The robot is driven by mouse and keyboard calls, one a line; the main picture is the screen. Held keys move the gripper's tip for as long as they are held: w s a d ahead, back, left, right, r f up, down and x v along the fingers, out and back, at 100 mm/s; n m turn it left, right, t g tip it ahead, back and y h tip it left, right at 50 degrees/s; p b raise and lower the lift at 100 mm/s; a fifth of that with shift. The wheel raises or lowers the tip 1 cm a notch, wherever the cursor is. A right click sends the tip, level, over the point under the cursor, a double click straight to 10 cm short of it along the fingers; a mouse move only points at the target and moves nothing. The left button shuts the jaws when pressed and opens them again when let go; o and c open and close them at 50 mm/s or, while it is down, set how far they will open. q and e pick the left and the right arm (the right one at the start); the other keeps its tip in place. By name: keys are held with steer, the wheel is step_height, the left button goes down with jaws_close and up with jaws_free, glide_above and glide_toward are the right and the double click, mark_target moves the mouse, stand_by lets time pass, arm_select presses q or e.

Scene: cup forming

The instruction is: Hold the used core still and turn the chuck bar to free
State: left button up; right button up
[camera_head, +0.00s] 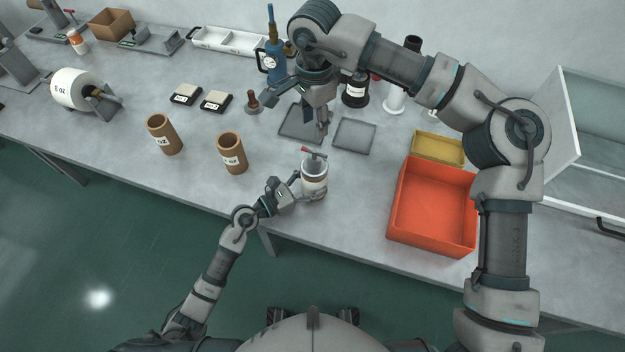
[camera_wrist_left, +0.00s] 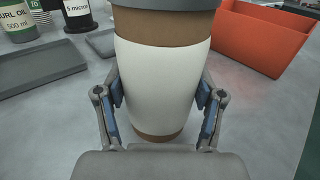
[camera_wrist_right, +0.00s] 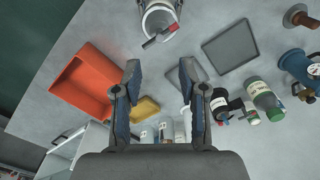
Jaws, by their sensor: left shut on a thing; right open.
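The used core (camera_head: 315,187), a brown tube with a white wrap, stands upright near the table's front edge. It fills the middle of the left wrist view (camera_wrist_left: 163,85). My left gripper (camera_head: 309,191) is shut on it, a finger on each side. A grey chuck caps the core, and the chuck bar (camera_head: 314,153) with a red end lies across its top. The bar also shows at the top of the right wrist view (camera_wrist_right: 160,37). My right gripper (camera_head: 300,112) is open and empty, behind and above the core, apart from the bar.
An orange bin (camera_head: 432,207) and a yellow tray (camera_head: 438,149) stand to the right. Two flat grey trays lie behind the core, one (camera_head: 354,135) beside my right gripper. Brown cores (camera_head: 232,154) stand to the left. Bottles and a blue tool (camera_head: 272,60) stand behind.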

stand_by(0.4)
steer(key=shift+c, duration=0.4)
steer(key=w+d+f+n+t+y, duration=0.2)
steer(key=w+f+t, duration=0.1)
steer(key=w, duration=0.3)
steer(key=w+d+f+n+t+y, duration=0.1)
steer(key=w+f+t, duration=0.15)
steer(key=w, duration=0.35)
steer(key=n+g+y, duration=0.2)
steer(key=n+y, duration=1.3)
steer(key=n, duration=0.9)
glide_toward(305, 149)
steer(key=a, duration=0.3)
steer(key=w+a, duration=0.1)
steer(key=a, duration=0.2)
steer(key=w+a, duration=0.1)
steer(key=a, duration=0.3)
steer(key=shift+w+f, duration=0.15)
steer(key=shift+f, duration=0.05)
